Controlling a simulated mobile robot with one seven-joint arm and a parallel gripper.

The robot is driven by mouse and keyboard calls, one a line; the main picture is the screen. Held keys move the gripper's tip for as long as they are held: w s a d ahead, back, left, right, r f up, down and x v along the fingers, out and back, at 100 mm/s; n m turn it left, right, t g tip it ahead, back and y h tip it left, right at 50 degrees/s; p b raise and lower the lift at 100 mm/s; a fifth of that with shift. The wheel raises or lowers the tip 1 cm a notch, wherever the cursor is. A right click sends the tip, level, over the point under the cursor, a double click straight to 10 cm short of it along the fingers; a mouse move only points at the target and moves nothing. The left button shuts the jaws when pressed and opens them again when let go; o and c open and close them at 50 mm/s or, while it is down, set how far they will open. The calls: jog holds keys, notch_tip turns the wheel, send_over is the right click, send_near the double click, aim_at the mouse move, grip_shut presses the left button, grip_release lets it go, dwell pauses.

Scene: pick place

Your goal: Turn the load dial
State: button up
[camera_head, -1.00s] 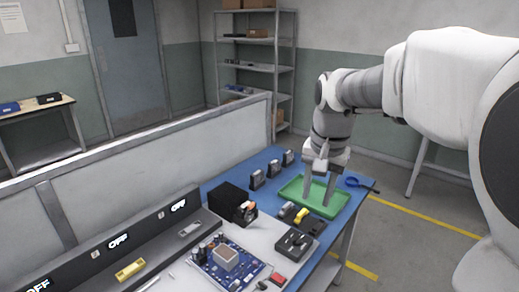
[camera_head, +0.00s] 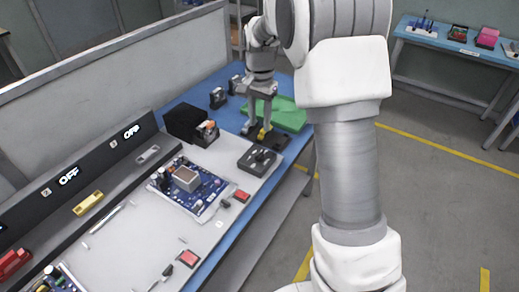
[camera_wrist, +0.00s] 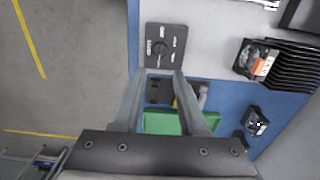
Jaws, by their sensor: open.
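A flat black plate (camera_head: 257,158) with a small central knob and pale marks around it lies on the bench near its front edge. It looks like a dial. In the wrist view this plate (camera_wrist: 166,45) shows from above, just beyond my fingertips, with the knob left of its middle. My gripper (camera_head: 257,131) points down beside the plate, over a black holder with a yellow item. In the wrist view the fingers of my gripper (camera_wrist: 160,76) are apart with nothing between them. I cannot tell the exact height of the fingertips above the bench.
A black finned box (camera_head: 187,124) with an orange part stands left of my gripper. A green tray (camera_head: 288,114) lies behind it. A blue circuit board (camera_head: 190,184) and red buttons lie nearer. A low partition (camera_head: 130,62) bounds the far side.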

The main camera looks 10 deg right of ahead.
aim_at(260, 153)
notch_tip(260, 153, down, 11)
jog(key=shift+b, duration=0.75)
grip_shut()
